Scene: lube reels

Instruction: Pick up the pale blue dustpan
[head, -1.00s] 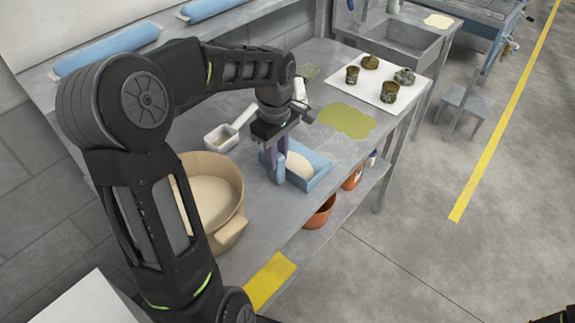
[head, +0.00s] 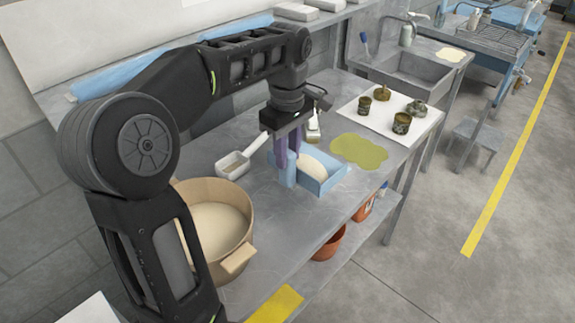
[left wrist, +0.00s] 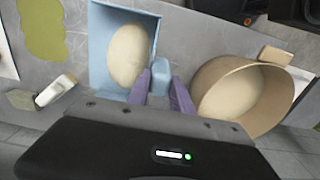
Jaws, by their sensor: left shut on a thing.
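The pale blue dustpan (head: 332,177) is on or just above the grey metal workbench, with a pale rounded heap (head: 313,166) inside its tray. It also shows in the left wrist view (left wrist: 97,82). My left gripper (head: 286,168) points down with its purple fingers shut on the dustpan's short blue handle; in the left wrist view the fingers (left wrist: 166,92) sit on both sides of that handle. I cannot tell whether the dustpan touches the bench. My right gripper is not in view.
A large tan pot (head: 240,258) stands near the handle side. A white scoop (head: 234,165) lies behind, with a brush (head: 314,128) close by. A yellow-green spill (head: 360,150) and a white mat (head: 372,121) with several dirty pots are to the right. An orange-brown pot (head: 330,245) is on the lower shelf.

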